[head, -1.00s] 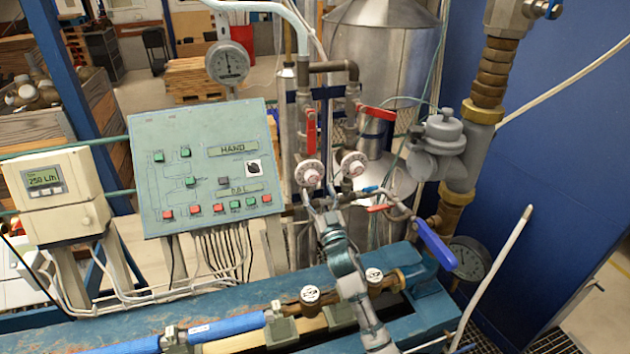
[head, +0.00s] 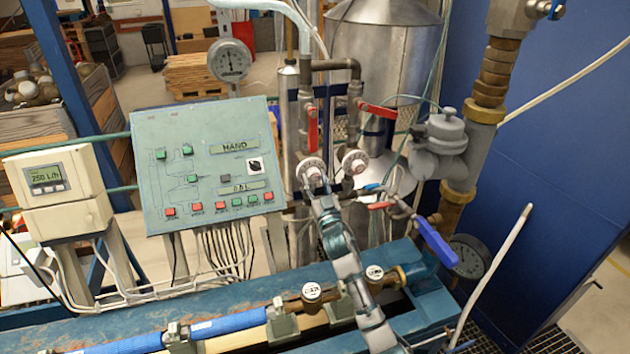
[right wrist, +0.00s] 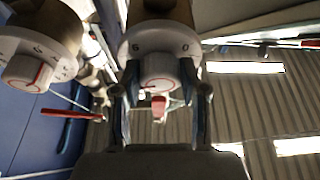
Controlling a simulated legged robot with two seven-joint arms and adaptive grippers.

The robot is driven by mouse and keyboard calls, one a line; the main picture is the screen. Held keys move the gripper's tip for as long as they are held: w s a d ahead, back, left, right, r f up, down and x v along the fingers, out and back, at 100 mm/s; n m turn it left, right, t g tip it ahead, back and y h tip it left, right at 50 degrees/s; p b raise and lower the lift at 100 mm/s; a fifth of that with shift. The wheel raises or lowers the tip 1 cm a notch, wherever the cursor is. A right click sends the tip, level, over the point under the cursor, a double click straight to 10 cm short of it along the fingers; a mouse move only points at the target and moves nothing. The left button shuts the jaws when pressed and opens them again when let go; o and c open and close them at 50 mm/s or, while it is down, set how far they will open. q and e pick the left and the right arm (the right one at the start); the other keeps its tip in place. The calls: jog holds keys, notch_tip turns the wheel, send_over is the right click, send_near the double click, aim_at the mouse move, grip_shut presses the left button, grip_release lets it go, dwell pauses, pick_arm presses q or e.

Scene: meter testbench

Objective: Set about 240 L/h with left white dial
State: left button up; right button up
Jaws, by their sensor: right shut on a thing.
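The left white dial (head: 311,169) sits on the pipework below the left red-handled valve. My right gripper (head: 316,187) reaches up to it from below. In the right wrist view the two fingers (right wrist: 163,88) are on either side of the dial's white knob (right wrist: 158,68), shut on it. The right white dial (head: 355,162) is just beside it, and shows at the left of the wrist view (right wrist: 28,72). The flow display (head: 46,178) at the left appears to read about 250 L/h. My left gripper is not in view.
A blue-handled valve (head: 436,242) and a small red handle (head: 381,206) are close to the right of my arm. Red valve handles (head: 312,130) hang above the dials. The green control panel (head: 208,165) stands to the left.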

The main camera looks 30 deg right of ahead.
jog(key=shift+d+r+n+p, duration=0.1)
jog(key=shift+r+n+p, duration=0.15)
jog(key=shift+n+p, duration=0.3)
jog(key=shift+f+n+y, duration=0.15)
jog(key=shift+n+y, duration=0.35)
jog(key=shift+n, duration=0.05)
jog(key=o, duration=1.1)
jog(key=shift+o, duration=0.2)
jog(key=v, duration=1.2)
jog(key=shift+f, duration=0.2)
jog(key=shift+d, duration=0.1)
